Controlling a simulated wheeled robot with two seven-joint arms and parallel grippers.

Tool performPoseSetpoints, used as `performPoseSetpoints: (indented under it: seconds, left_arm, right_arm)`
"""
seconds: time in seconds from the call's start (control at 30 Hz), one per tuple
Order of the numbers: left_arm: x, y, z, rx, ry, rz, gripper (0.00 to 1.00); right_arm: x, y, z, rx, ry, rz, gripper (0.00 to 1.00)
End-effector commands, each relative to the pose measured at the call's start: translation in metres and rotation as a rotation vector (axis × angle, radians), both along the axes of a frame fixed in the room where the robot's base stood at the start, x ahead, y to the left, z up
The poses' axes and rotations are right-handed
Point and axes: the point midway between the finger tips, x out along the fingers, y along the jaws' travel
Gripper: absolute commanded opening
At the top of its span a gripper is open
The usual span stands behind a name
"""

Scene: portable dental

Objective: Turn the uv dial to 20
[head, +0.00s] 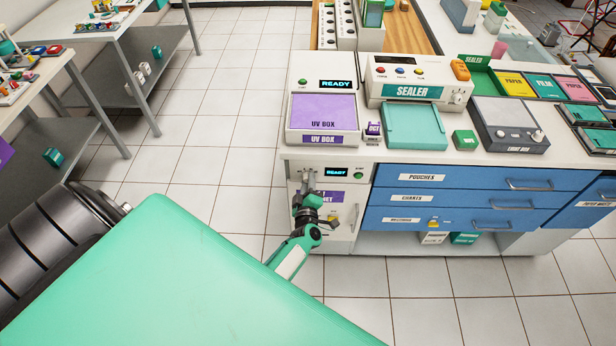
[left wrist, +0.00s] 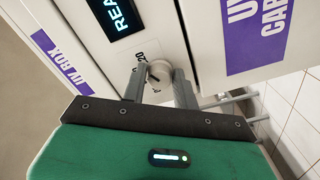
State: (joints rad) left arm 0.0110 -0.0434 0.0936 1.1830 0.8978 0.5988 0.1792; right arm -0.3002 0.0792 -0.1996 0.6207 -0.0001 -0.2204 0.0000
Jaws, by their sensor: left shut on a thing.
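The uv dial (left wrist: 158,73) is a small pale round knob with a dark pointer mark, on the white front panel in the left wrist view. Printed numbers stand around it; one looks like 20, but the exact pointer reading is too small to tell. My left gripper (left wrist: 161,84) is shut on the dial, one finger on each side of it. In the head view my left gripper (head: 309,178) reaches the UV cabinet front (head: 345,216) below the READY display (head: 336,172) and hides the dial. My right gripper is not in view.
The UV box (head: 322,113) and the sealer (head: 418,82) stand on the counter above. Blue drawers (head: 440,197) lie right of the cabinet. In the left wrist view a lit display (left wrist: 116,14) sits beside the dial. The tiled floor (head: 215,125) to the left is clear.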

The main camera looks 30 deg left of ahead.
Motion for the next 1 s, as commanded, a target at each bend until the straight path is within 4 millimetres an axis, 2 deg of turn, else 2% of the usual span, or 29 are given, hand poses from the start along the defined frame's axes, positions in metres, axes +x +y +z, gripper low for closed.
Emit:
performPoseSetpoints:
  seconds: [0.17,0.2,0.3,0.67,0.77,1.0]
  left_arm:
    - [0.000,-0.001,-0.001,0.000,0.002,-0.001,0.07]
    - [0.000,-0.001,-0.001,0.000,0.002,-0.001,0.31]
    - [0.000,0.000,-0.001,-0.001,0.002,-0.001,0.50]
    - [-0.004,-0.003,0.000,-0.001,0.001,0.000,0.50]
    - [-0.015,-0.009,0.001,-0.001,0.003,-0.001,0.50]
    - [-0.061,-0.037,0.001,-0.003,0.004,-0.001,0.50]
  right_arm:
    - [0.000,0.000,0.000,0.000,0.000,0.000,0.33]
    - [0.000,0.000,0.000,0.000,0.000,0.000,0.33]
    - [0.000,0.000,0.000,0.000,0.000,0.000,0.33]
    - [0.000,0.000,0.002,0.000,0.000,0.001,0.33]
    - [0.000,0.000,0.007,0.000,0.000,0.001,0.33]
    - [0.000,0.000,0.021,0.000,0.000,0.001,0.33]
